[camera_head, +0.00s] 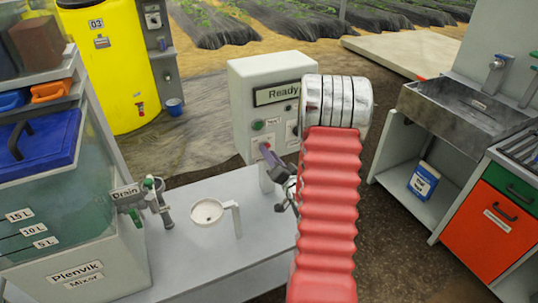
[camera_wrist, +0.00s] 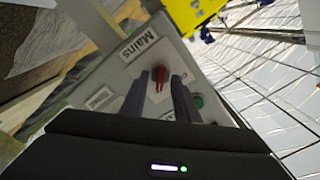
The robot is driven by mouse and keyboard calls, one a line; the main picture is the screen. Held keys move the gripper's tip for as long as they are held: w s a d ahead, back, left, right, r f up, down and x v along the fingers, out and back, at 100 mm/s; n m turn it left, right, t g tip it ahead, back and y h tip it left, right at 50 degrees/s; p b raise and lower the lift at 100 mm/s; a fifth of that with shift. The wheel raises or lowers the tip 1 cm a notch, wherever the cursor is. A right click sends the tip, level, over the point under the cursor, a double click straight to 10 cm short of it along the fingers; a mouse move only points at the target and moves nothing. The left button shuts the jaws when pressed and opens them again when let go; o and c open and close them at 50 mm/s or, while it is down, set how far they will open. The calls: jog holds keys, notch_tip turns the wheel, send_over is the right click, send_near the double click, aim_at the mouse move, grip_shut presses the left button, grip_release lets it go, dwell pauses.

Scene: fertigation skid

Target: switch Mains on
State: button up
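The grey control box (camera_head: 244,88) stands at the back of the bench, with a display reading "Ready" (camera_head: 283,93). In the wrist view its panel is tilted. It shows a "Mains" label (camera_wrist: 143,47) and a red switch handle (camera_wrist: 160,76) below it. My gripper (camera_wrist: 159,82) is open, with one dark finger on each side of the red handle. Whether the fingers touch it I cannot tell. In the head view my gripper (camera_head: 266,151) is at the box's lower front, and my arm hides the box's right part.
A green button (camera_wrist: 198,101) lies just beside the right finger, and it also shows in the head view (camera_head: 258,125). The Plenvik mixer tank (camera_head: 75,225) stands left, with a drain valve (camera_head: 150,187). A white funnel-like cup (camera_head: 207,212) stands on the bench (camera_head: 190,262).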

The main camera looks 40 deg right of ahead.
jog(key=v, duration=1.3)
